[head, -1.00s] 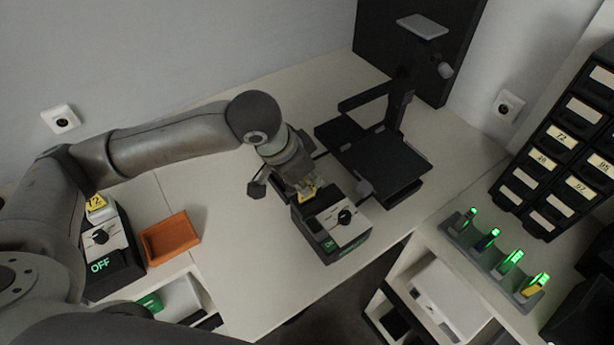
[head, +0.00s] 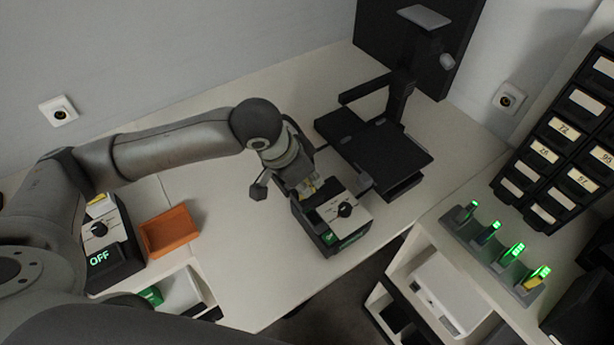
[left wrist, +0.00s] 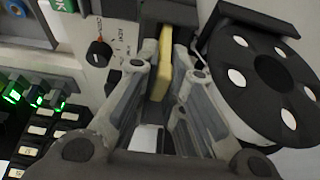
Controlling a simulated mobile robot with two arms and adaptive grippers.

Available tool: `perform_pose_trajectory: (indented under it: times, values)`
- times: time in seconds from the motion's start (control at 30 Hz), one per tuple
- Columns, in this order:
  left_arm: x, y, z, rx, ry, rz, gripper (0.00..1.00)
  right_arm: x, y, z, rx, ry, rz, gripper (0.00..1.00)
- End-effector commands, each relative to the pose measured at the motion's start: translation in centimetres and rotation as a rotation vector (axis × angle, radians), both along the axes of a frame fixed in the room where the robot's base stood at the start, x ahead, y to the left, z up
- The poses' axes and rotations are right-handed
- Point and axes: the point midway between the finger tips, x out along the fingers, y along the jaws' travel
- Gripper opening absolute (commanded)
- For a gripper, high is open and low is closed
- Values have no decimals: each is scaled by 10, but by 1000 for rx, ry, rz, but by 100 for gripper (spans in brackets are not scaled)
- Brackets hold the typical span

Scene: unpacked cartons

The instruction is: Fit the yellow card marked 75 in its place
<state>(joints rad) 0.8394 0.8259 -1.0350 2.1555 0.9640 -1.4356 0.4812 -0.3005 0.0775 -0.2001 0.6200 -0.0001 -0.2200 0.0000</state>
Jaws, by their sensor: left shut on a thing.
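My left gripper (head: 305,189) is shut on a yellow card (left wrist: 165,62), which stands edge-on between its fingers in the left wrist view. A small yellow part of the card also shows in the head view (head: 308,186). The gripper is at the back left edge of a black-and-white device (head: 352,207) with a round black knob. The knob (left wrist: 98,53) also shows left of the card in the left wrist view. The marking on the card cannot be read, and whether its lower end is inside a slot is hidden. My right gripper is not in view.
A second device (head: 113,255) reading OFF stands at left, beside an orange tray (head: 170,232). A black stand (head: 375,155) is close behind the gripper. At right are a rack with green-lit pieces (head: 505,262) and labelled drawers (head: 560,150). The table's front middle is clear.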

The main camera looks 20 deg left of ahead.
Motion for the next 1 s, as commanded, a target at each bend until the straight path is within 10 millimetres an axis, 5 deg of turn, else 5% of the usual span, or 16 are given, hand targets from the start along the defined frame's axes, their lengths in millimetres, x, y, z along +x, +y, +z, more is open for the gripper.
perform_pose_trajectory:
  times: [0.2, 0.57, 1.0]
  values:
    - [0, 0, 0, 0, 0, 0, 35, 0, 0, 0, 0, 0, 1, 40]
    - [-1, 1, 4, 0, -2, -1, 35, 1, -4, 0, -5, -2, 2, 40]
    - [-25, 20, 79, 0, -5, -1, 35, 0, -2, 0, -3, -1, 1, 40]
